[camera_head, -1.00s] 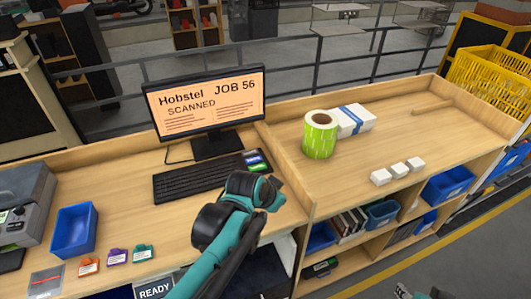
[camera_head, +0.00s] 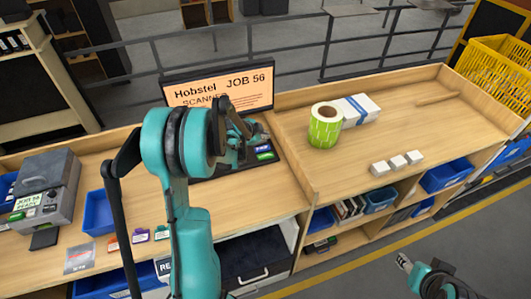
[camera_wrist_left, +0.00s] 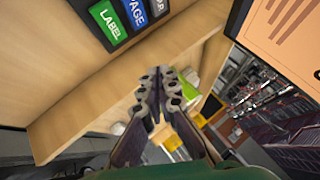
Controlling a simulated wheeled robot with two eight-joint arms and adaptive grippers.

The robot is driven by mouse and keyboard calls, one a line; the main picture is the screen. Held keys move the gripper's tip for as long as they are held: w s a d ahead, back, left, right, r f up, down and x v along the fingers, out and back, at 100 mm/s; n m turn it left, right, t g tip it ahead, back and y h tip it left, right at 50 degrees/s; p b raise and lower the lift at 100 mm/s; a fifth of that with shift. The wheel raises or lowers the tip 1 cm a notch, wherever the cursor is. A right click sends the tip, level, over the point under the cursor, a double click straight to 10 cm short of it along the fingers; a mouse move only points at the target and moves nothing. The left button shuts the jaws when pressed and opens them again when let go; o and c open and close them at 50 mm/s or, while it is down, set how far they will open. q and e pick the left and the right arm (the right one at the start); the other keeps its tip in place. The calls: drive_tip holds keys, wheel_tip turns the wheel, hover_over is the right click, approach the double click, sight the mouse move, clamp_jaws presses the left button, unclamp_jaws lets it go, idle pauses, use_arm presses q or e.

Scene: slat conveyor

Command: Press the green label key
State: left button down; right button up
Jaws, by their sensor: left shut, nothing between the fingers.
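The green label key (camera_head: 265,155) sits at the right end of the dark keyboard, below a blue key (camera_head: 262,147). In the left wrist view the green key (camera_wrist_left: 108,21) reads LABEL and lies at the top, beside the blue key (camera_wrist_left: 138,12) and a partly cut-off dark one. My left gripper (camera_head: 256,133) is over the right end of the keyboard, close to the keys. Its fingers (camera_wrist_left: 164,92) are shut with nothing between them, apart from the green key in the wrist view. My right gripper (camera_head: 404,262) shows small at the lower right; its jaw state is unclear.
The monitor (camera_head: 225,88) reads JOB 56 and is partly hidden by my left arm, as is most of the keyboard. A green label roll (camera_head: 324,130), a white box (camera_head: 360,108) and small white boxes (camera_head: 397,163) stand on the right bench. A blue bin (camera_head: 98,213) stands left.

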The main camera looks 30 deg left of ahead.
use_arm(q)
drive_tip(key=shift+f, duration=0.1)
idle(0.3)
drive_tip(key=b, duration=0.6)
approach(269, 152)
drive_tip(key=w, duration=0.1)
drive_tip(key=w+f, duration=0.2)
drive_tip(key=w, duration=0.1)
drive_tip(key=shift+d, duration=0.1)
drive_tip(key=shift+f, duration=0.45)
idle(0.4)
drive_tip(key=shift+f+b, duration=0.4)
drive_tip(key=shift+b, duration=0.35)
